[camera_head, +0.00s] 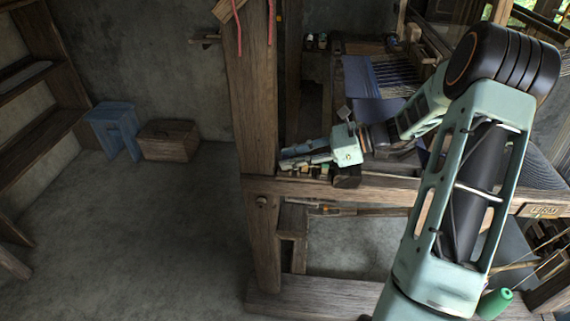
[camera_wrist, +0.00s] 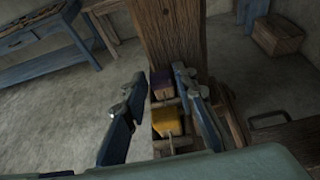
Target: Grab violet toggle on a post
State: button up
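My gripper (camera_wrist: 159,76) is open, with one finger to the left and one to the right of the toggles. Nothing is visibly held. In the head view my gripper (camera_head: 298,157) is beside the post (camera_head: 255,90), just above the loom's beam. The violet toggle cannot be made out there.
The loom's horizontal beam (camera_head: 380,189) runs right from the post. Dark cloth and warp threads (camera_head: 375,75) lie behind my arm. A blue stool (camera_head: 116,128) and a wooden box (camera_head: 168,140) stand by the back wall. The floor at left is clear.

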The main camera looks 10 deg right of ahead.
jog(key=c, duration=0.4)
jog(key=shift+r, duration=0.15)
